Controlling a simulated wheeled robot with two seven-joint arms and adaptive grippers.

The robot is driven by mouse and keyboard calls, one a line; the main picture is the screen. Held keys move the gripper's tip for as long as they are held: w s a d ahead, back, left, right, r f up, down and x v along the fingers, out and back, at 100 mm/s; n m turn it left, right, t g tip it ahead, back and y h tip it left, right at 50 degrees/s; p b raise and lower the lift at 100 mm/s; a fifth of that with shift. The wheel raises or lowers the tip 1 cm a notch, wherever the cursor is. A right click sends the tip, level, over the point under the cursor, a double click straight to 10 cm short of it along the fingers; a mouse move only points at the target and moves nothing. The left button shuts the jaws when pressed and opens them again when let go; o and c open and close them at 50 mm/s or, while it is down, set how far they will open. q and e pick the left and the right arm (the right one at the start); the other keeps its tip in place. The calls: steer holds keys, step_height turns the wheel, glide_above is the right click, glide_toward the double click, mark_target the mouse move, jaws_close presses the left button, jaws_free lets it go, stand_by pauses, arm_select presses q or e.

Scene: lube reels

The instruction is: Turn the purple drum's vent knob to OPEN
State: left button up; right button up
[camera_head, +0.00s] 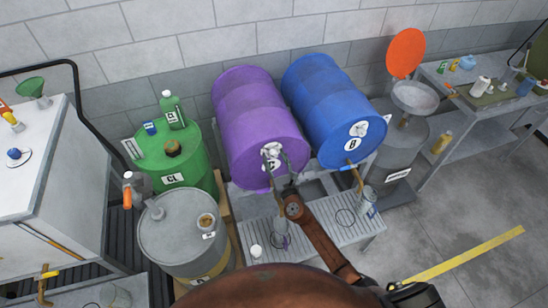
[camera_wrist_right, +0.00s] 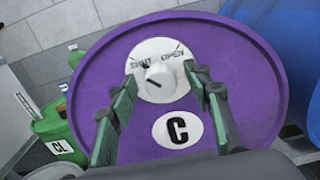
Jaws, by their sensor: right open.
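The purple drum (camera_head: 252,112) lies on its side on a rack, with its round end facing me. In the right wrist view that end (camera_wrist_right: 95,75) carries a white C label (camera_wrist_right: 177,130). Above the label is the white vent knob (camera_wrist_right: 158,78) on a white plate with SHUT at left and OPEN at right. Dark marks on the knob lie toward the SHUT side. My right gripper (camera_wrist_right: 167,80) is open, its green fingers on either side of the knob; I cannot tell whether they touch it. In the head view the right gripper (camera_head: 279,164) partly covers the knob.
A blue drum (camera_head: 325,95) lies close to the right of the purple one. A green drum (camera_head: 185,160) and a grey drum (camera_head: 180,235) stand at left. A grated bench (camera_head: 340,232) with small containers lies below. Open floor is at right.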

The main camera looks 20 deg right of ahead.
steer(key=shift+w, duration=0.1)
steer(key=shift+c, duration=0.5)
steer(key=c, duration=1)
